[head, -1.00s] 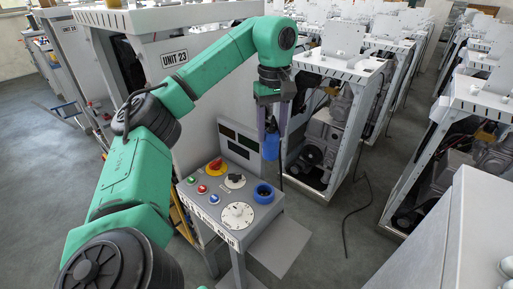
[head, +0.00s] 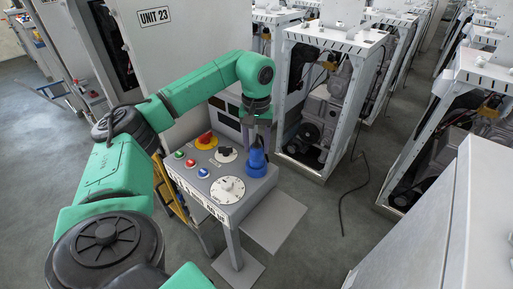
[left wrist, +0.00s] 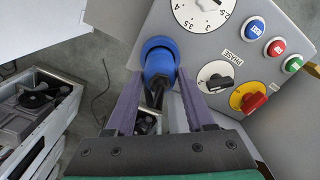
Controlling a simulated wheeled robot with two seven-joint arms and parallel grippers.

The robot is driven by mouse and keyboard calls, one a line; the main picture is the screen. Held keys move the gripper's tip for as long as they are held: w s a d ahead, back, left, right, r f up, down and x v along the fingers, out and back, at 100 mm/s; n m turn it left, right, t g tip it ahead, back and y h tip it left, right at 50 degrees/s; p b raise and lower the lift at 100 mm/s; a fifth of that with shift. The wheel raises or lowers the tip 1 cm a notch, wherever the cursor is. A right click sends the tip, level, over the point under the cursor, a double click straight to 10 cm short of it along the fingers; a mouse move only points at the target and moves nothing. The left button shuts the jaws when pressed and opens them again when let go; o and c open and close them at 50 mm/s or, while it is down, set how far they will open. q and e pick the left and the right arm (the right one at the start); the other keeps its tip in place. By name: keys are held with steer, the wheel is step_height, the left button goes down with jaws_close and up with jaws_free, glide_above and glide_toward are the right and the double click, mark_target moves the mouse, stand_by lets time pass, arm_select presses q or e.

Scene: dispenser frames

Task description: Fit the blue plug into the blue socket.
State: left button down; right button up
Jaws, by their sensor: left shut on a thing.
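The blue plug (head: 257,157) is upright between the fingers of my left gripper (head: 258,142), which is shut on it. The plug's lower end is at the blue socket (head: 256,171), a round collar at the right end of the control panel. In the left wrist view the plug (left wrist: 158,66) lies between the two purple fingers of the gripper (left wrist: 158,76), its front end within the socket's ring (left wrist: 157,42). A dark cable trails from the plug's back. How deep the plug sits cannot be told. My right gripper is not in view.
The grey panel (head: 205,182) carries a white dial (head: 228,189), a black knob (head: 226,154), a red and yellow knob (head: 206,140) and several push buttons. The UNIT 23 cabinet stands behind.

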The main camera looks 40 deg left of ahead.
arm_select(q)
steer(key=shift+s+f, duration=0.1)
steer(key=shift+f, duration=0.85)
steer(key=shift+c, duration=1.3)
jaws_free()
steer(key=shift+r, duration=0.1)
